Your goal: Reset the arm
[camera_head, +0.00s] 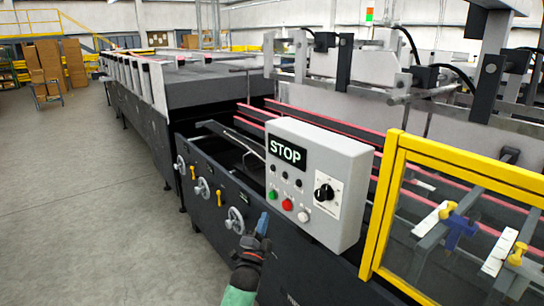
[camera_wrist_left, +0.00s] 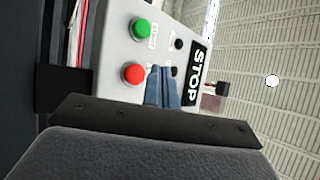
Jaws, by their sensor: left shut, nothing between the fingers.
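My left gripper (camera_head: 262,224) comes up from the bottom middle of the head view, below the grey control box (camera_head: 345,165). Its blue fingers are together with nothing between them; they also show in the left wrist view (camera_wrist_left: 163,88), in front of the control box (camera_wrist_left: 112,60). In the head view the fingers are apart from the buttons. The box carries a lit STOP display (camera_head: 287,151), a green button (camera_head: 272,194), a red button (camera_head: 287,204), a white button (camera_head: 303,216) and a black rotary knob (camera_head: 325,192). My right gripper is not in view.
The dark machine body (camera_head: 290,262) with handwheels (camera_head: 235,220) runs behind and beside the gripper. A yellow-framed guard (camera_head: 383,200) stands right of the box. Open grey floor (camera_head: 100,200) lies at left, with stacked cardboard boxes (camera_head: 48,62) far back.

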